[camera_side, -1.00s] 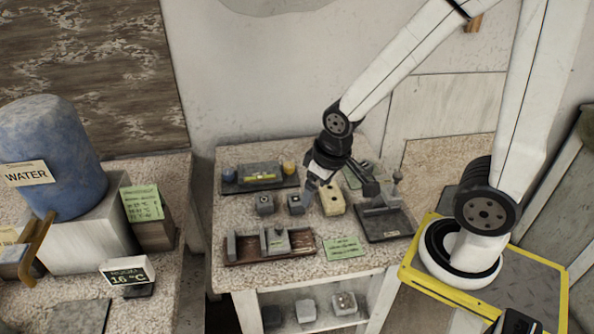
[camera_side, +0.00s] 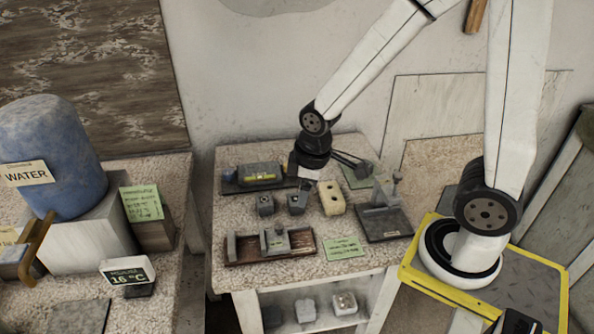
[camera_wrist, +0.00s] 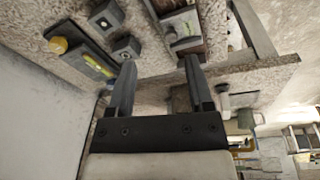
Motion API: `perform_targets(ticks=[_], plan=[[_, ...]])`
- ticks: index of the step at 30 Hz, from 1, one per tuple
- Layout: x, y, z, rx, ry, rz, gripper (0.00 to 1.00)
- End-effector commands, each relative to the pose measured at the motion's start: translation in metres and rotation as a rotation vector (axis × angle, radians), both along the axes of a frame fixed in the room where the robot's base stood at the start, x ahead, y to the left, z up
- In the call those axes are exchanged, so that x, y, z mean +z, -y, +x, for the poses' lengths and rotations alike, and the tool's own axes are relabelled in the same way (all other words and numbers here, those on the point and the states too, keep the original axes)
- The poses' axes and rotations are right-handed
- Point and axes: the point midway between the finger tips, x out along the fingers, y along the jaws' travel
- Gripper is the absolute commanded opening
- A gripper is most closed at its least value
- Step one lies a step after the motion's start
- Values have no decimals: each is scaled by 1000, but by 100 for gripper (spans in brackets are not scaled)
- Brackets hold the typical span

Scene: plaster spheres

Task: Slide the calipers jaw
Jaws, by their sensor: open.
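The calipers (camera_side: 306,241) lie at the front of the stone-topped table, a brown base with an upright grey jaw at its left end and a grey sliding jaw block (camera_side: 276,240) near its middle. There is a gap between the two jaws. In the wrist view the sliding jaw block (camera_wrist: 181,27) shows at the top, beyond my fingers. My gripper (camera_side: 335,172) is open and empty, tilted above the back of the table, behind and above the calipers. Its two spread fingers show in the wrist view (camera_wrist: 160,65). It touches nothing that I can see.
Two small grey blocks (camera_side: 265,204) and a cream block with holes (camera_side: 332,198) stand between gripper and calipers. A dark stand (camera_side: 386,224) is at right, a green note (camera_side: 345,248) at front.

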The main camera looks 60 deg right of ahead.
Motion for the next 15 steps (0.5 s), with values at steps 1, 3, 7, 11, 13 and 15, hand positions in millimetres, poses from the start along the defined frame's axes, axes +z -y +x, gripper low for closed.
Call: perform_targets(ticks=[1,3,7,11,13,15], plan=[[-2,-3,4,71,-12,-10,66],[-5,-5,9,179,-28,-25,66],[-9,-11,19,379,-55,-48,66],[-15,-17,27,579,-82,-66,66],[-18,-20,32,687,-96,-73,66],[-21,-23,36,787,-109,-79,66]])
